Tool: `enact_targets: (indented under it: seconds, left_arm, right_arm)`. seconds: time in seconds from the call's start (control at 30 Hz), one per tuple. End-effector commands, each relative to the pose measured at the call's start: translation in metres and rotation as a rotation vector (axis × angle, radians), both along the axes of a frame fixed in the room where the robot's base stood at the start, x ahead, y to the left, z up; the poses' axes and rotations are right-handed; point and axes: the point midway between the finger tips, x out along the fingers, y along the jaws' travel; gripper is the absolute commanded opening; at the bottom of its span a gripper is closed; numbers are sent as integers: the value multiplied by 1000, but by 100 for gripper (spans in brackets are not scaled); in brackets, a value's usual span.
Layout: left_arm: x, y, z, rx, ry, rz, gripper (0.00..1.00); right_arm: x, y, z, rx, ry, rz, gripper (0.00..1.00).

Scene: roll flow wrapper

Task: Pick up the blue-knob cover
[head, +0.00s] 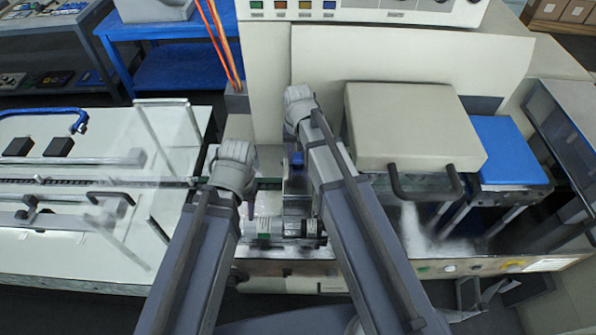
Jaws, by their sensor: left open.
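The blue-knob cover shows as a blue knob (296,159) over a grey metal part (296,186), in the gap between my two arms at the middle of the machine. My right arm hides part of it. My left gripper (249,208) is open, just left of and nearer than the cover, with its wrist bent downward. It looks empty and apart from the cover. My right gripper (298,118) is beyond the knob, near the machine's upright cream panel. Its fingers are hidden by its own wrist and arm.
A large cream hood (411,125) with a black handle (425,187) stands close on the right. An infeed conveyor (90,182) with clear guards runs to the left. Orange cables (219,45) hang behind my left wrist.

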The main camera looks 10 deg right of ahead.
Motion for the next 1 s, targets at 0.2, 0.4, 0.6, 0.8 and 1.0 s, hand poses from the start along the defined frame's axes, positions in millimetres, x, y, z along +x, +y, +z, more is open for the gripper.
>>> enact_targets:
  seconds: [0.2,0.4,0.6,0.8,1.0]
  left_arm:
    - [0,0,0,0,0,0,46]
    - [0,0,0,0,0,0,46]
    - [0,0,0,0,0,0,46]
    - [0,0,0,0,0,0,46]
    - [0,0,0,0,0,0,46]
  right_arm:
    - [0,0,0,0,0,0,18]
    - [0,0,0,0,0,0,0]
    - [0,0,0,0,0,0,0]
    - [0,0,0,0,0,0,0]
    - [0,0,0,0,0,0,0]
